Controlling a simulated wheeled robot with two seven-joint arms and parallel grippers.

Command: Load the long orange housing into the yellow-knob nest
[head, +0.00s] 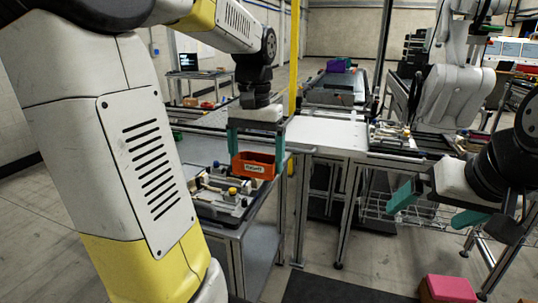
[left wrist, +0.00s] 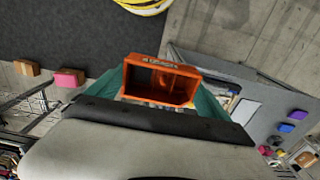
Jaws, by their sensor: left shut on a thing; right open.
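The orange housing (head: 254,170) is an open box with a white label on its side. My left gripper (head: 256,153) is shut on it, with teal fingers at its two ends, and holds it near the back of a fixture. The left wrist view also shows the housing (left wrist: 152,88) between the fingers. The fixture with the yellow knob (head: 232,191) sits on the grey table at lower left, below and left of the housing. My arm hides part of the fixture. My right gripper (head: 437,207) is open and empty at the right.
A white table (head: 328,134) stands behind, with another fixture (head: 392,137) at its right. A yellow post (head: 294,60) rises just behind my left gripper. A pink box (head: 449,289) is at the lower right. Another robot (head: 452,95) stands at the back right.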

